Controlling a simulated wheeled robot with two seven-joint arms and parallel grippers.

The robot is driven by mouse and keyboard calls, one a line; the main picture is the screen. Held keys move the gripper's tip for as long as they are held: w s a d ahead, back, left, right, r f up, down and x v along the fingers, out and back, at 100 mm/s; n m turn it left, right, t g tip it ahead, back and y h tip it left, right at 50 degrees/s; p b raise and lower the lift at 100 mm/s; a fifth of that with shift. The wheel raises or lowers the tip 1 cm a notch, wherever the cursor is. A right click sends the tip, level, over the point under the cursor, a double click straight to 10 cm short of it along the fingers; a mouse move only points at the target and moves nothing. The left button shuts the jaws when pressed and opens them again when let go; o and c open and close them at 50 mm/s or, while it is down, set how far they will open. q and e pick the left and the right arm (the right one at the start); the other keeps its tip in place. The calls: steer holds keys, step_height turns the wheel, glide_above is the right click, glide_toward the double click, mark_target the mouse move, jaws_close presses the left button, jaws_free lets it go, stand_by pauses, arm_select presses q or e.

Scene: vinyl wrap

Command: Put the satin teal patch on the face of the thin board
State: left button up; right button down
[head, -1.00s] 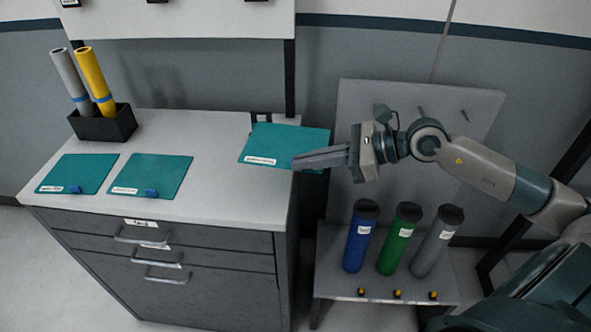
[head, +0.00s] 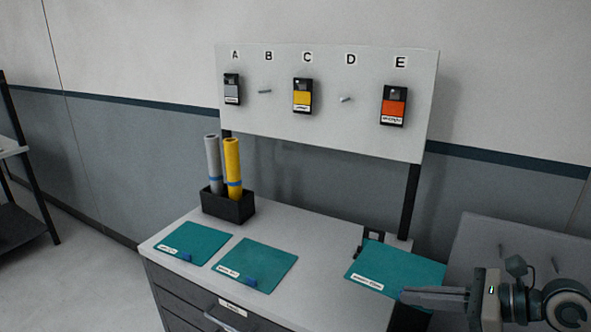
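A teal patch (head: 400,264) with a white label hangs tilted at the right end of the cabinet top and reaches past its edge. My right gripper (head: 435,296) comes in from the right, its fingers close together across the patch's lower right part. It appears shut on this patch. Two more teal patches lie flat on the cabinet top, one at the left (head: 195,242) and one in the middle (head: 256,266). The labels are too small to read, so I cannot tell which is satin. I cannot make out the thin board for certain. My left gripper is not in view.
A black holder (head: 228,207) with a grey and a yellow roll stands on the cabinet top (head: 318,262). A small black stand (head: 372,235) is partly hidden behind the right patch. A grey pegged panel (head: 480,240) stands at the right.

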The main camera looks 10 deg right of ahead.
steer(key=shift+n+g, duration=0.3)
steer(key=a+f, duration=0.2)
steer(key=s+a+f, duration=0.1)
steer(key=a, duration=0.2)
steer(key=a+f, duration=0.2)
steer(key=a, duration=0.1)
steer(key=shift+s+a+f, duration=0.1)
steer(key=shift+s+f, duration=0.1)
steer(key=shift+f, duration=0.15)
steer(key=shift+w+r, duration=0.1)
stand_by(2.2)
stand_by(0.4)
